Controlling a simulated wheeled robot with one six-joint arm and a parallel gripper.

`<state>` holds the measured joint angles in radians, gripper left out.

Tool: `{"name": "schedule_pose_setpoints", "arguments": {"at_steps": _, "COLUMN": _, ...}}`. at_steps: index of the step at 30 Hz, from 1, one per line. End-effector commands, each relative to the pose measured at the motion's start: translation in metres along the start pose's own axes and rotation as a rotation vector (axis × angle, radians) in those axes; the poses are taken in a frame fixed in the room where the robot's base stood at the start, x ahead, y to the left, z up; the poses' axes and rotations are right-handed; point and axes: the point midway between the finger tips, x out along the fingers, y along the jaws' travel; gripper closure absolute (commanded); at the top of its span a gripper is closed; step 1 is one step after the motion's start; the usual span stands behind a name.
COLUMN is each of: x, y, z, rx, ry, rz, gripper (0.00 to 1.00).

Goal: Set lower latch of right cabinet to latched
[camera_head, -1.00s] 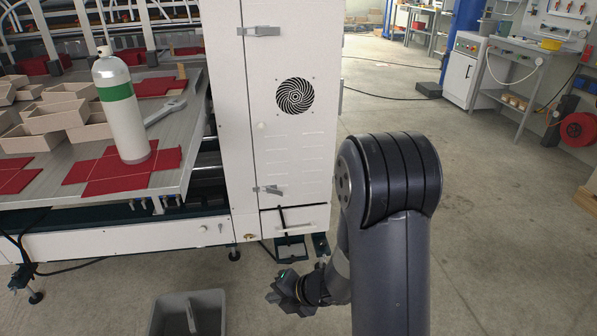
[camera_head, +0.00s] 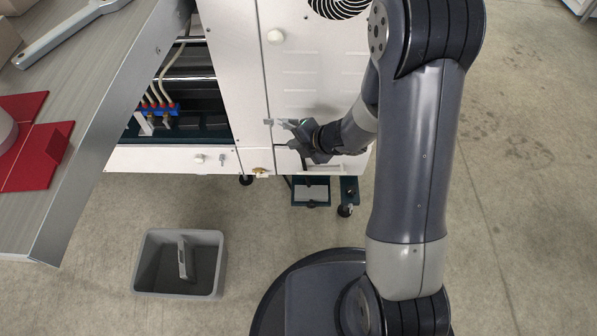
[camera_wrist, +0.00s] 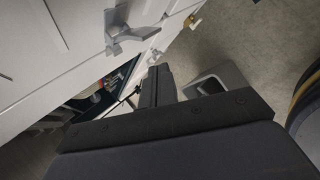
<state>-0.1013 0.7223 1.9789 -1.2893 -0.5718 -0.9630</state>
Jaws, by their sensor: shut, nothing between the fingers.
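The white right cabinet (camera_head: 315,75) stands behind my gripper in the head view. Its lower latch (camera_head: 280,122) is a small grey lever at the door seam, partly covered by my gripper there. In the wrist view the latch (camera_wrist: 128,33) shows clearly on the white panel, its lever pointing right in the picture. My gripper (camera_head: 294,138) is shut and empty, just in front of the cabinet's lower part beside the latch. In the wrist view its dark fingers (camera_wrist: 157,86) lie below the latch, with a visible gap. I cannot tell any contact in the head view.
A grey bin (camera_head: 217,272) holding a grey object stands on the floor at left. A grey table (camera_head: 105,110) with red sheets and a wrench fills the left side. The floor at right is clear.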

Motion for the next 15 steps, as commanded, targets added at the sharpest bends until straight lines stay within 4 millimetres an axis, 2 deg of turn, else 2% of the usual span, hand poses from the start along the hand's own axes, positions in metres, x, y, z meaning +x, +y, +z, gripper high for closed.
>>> {"name": "schedule_pose_setpoints", "arguments": {"at_steps": 1, "x": 0.0086, "y": -0.0021, "z": -0.0008, "rx": -0.002, "ry": 0.002, "rz": 0.0, "gripper": 1.0}}
{"name": "schedule_pose_setpoints", "arguments": {"at_steps": 4, "x": 0.0147, "y": -0.0007, "z": 0.0, "rx": -0.001, "ry": 0.0, "rz": 0.0, "gripper": 1.0}}
{"name": "schedule_pose_setpoints", "arguments": {"at_steps": 15, "x": 0.0162, "y": 0.0006, "z": 0.0003, "rx": 0.0, "ry": -0.001, "rz": 0.0, "gripper": 1.0}}
